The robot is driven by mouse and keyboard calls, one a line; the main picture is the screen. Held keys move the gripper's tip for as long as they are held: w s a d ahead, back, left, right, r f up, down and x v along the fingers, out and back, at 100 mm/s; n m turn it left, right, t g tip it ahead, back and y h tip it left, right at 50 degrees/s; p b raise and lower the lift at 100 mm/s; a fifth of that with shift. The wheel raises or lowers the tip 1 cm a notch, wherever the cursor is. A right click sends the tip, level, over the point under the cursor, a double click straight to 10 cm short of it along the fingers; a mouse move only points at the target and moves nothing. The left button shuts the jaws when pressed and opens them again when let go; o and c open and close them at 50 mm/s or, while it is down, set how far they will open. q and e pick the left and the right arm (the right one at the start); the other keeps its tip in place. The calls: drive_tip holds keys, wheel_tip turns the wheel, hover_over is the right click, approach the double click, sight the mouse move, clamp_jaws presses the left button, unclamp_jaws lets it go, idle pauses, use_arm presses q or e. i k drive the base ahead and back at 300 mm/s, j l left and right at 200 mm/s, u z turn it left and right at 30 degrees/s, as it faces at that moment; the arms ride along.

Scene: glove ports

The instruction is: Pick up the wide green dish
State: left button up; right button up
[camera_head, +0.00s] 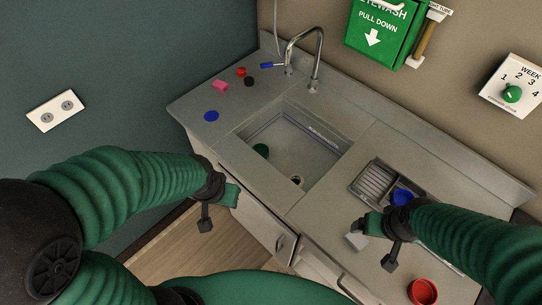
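A green round thing (261,150), which looks like the dish, lies in the sink basin near its left wall. Only part of it shows past the basin's near-left edge, so its full width is hidden. My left gripper (218,212) is open and empty in front of the counter's front edge, apart from the green thing and nearer to me. My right gripper (373,252) is open and empty above the right part of the counter, near the drying rack and away from the sink.
The sink (310,155) has a faucet (318,55) behind it. A blue disc (211,115), pink block (220,86) and small red and black pieces lie on the left counter. A blue cup (402,196) stands in the rack (374,182); a red cup (422,291) is at bottom right.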

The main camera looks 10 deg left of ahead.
sight(262, 149)
drive_tip(key=i+j, duration=0.15)
drive_tip(key=j, duration=0.25)
drive_tip(key=i+j, duration=0.15)
drive_tip(key=j, duration=0.2)
drive_tip(key=i+j, duration=0.1)
drive_tip(key=j, duration=0.3)
drive_tip(key=i+j, duration=0.15)
drive_tip(key=j, duration=0.25)
drive_tip(key=i+j, duration=0.15)
drive_tip(key=j, duration=0.25)
drive_tip(key=i+j, duration=0.15)
drive_tip(key=j, duration=0.2)
